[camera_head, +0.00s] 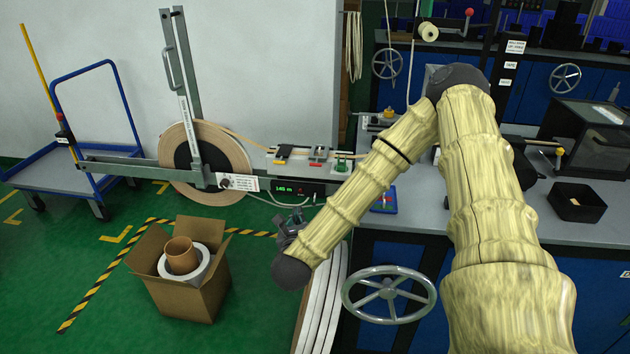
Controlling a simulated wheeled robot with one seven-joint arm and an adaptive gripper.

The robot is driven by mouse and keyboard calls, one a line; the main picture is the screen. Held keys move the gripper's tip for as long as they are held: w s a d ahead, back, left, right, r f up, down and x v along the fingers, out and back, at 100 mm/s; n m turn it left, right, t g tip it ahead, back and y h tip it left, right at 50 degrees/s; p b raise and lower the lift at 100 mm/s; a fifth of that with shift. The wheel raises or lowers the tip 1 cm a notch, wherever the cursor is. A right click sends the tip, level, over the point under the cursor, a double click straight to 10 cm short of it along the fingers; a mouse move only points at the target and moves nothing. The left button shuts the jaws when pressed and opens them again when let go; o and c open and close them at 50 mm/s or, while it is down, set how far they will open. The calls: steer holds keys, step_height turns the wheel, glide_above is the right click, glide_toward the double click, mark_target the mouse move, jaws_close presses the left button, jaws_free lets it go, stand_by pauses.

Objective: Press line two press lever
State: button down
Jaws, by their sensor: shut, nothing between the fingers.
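A lever with a red ball knob (469,13) stands at the top, beside a small cream spool (428,31). A second handle with a yellow knob (559,152) sticks out on the right bench. I cannot tell which of these, if either, is the line two press lever. My gripper (290,222) is dark and small, partly hidden by my own arm. It is shut and empty, in front of the splicing shelf and well apart from both knobs.
The grey bench (590,224) holds an open black bin (576,203). A handwheel (389,294) juts from its front. A tape reel (203,163) stands at left, with a cardboard box (188,285) and a blue trolley (75,170) nearby. Green floor is clear at lower left.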

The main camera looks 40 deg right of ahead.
steer(key=d+r+m+h, duration=0.1)
steer(key=m, duration=0.1)
steer(key=d+r+m+h, duration=0.1)
steer(key=d+r+m, duration=0.1)
steer(key=shift+d+r+g, duration=0.15)
steer(key=shift+d+g, duration=0.15)
steer(key=p+x, duration=0.2)
steer(key=x, duration=0.8)
steer(key=r, duration=0.2)
steer(key=r+p, duration=0.1)
steer(key=shift+s+a, duration=0.25)
steer(key=shift+r, duration=0.45)
steer(key=shift+a, duration=0.1)
